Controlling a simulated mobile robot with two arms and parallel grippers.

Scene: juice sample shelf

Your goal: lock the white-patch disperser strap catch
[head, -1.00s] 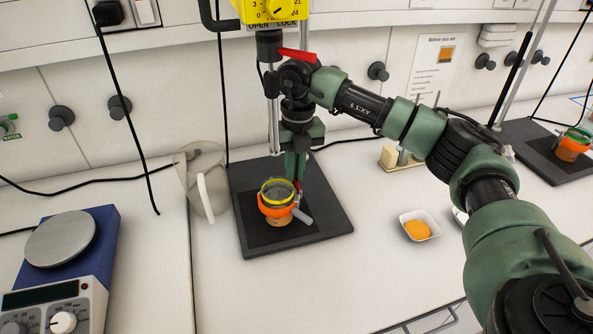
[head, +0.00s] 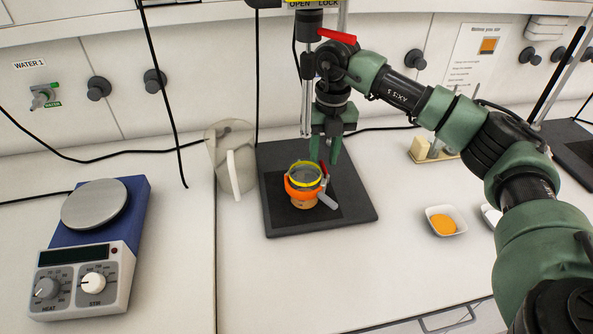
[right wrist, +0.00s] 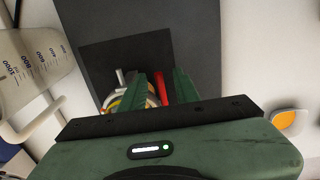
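A jar with a yellow rim (head: 305,167) stands upright on the black base plate (head: 358,211) of the disperser. An orange strap (head: 300,193) goes around the jar. A light grey lever (head: 328,200) sticks out at the strap's right front, with a small red part (head: 325,170) beside it; I cannot tell whether the catch is closed. My right gripper (head: 325,158) points down just above and behind the strap's right side, its green fingers apart and seemingly empty. In the right wrist view its fingers (right wrist: 159,92) partly hide the jar and strap. No left gripper shows.
A clear beaker (head: 232,165) stands close left of the base plate. A hotplate stirrer (head: 95,275) is at far left. A white dish with orange powder (head: 446,220) lies to the right. The disperser's stand and shaft rise behind the jar; the front counter is clear.

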